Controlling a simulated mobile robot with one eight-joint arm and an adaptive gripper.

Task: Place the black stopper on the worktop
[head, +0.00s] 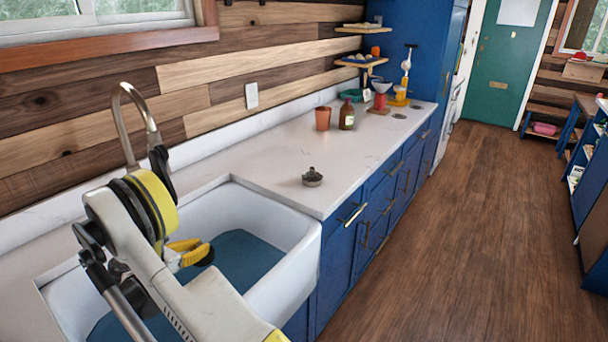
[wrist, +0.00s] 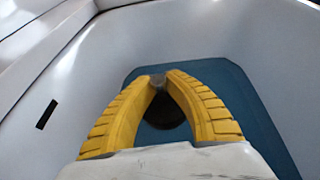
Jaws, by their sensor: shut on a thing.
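My gripper (wrist: 160,82) is down inside the white sink (head: 262,212), above its blue bottom (head: 238,255). Its yellow fingers are closed on a small dark thing, which looks like the black stopper (wrist: 166,112). In the wrist view the stopper shows between the fingers, with a grey tip between the fingertips. The pale worktop (head: 265,165) runs to the right of and behind the sink.
A small dark-grey knobbed piece (head: 312,177) stands on the worktop near the sink. Farther back are a terracotta cup (head: 323,118), a brown bottle (head: 347,115) and a red funnel stand (head: 380,98). A curved tap (head: 138,110) rises behind the sink. The worktop between is clear.

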